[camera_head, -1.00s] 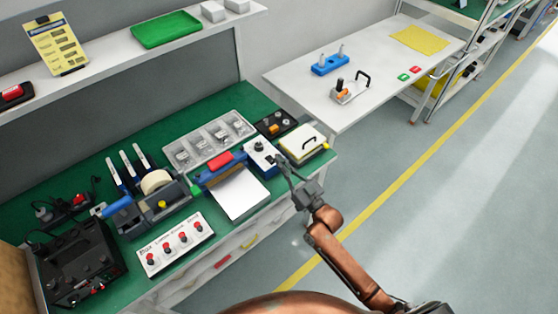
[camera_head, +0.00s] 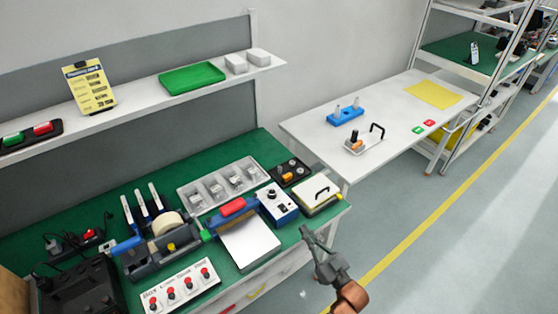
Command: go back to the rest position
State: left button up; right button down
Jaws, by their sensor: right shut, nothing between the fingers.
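My right gripper (camera_head: 308,236) is in the lower middle of the head view, just off the front edge of the green-topped workbench (camera_head: 250,146). Its fingers are shut and hold nothing. It is to the right of a white sheet-like plate (camera_head: 250,243) and below a blue and white box with a black knob (camera_head: 277,202). It appears apart from both. My left gripper is not in view.
A button panel (camera_head: 180,285), a tape dispenser (camera_head: 165,240) and a clear compartment tray (camera_head: 222,185) stand on the bench. A box with a black handle (camera_head: 317,194) is at its right end. A white table (camera_head: 375,142) stands behind. Floor (camera_head: 450,240) to the right is clear.

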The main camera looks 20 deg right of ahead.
jog(key=s+d+f+g+h, duration=0.35)
jog(key=s+f+g, duration=0.55)
jog(key=s+f, duration=0.45)
jog(key=s+d+f+m+g+h, duration=0.2)
jog(key=s+d+f+g, duration=0.15)
jog(key=s, duration=0.75)
jog(key=s+d+f+m+g+h, duration=0.25)
jog(key=s+d+g, duration=0.25)
jog(key=s, duration=0.7)
jog(key=s+a+f+n+g+p, duration=0.1)
jog(key=s+f+p, duration=0.1)
jog(key=f, duration=1.1)
jog(key=s+a+f+p, duration=0.1)
jog(key=s+f+p, duration=0.1)
jog(key=f, duration=1.1)
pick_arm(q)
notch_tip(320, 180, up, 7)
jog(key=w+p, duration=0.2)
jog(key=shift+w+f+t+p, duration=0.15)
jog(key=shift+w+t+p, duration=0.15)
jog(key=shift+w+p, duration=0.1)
pick_arm(e)
jog(key=s+f, duration=0.6)
jog(key=s, duration=0.3)
jog(key=s+f+g, duration=0.1)
jog(key=s+f, duration=0.5)
jog(key=s, duration=0.3)
jog(key=shift+d+n+y, duration=0.15)
jog(key=shift+n+y, duration=0.15)
jog(key=shift+n, duration=0.15)
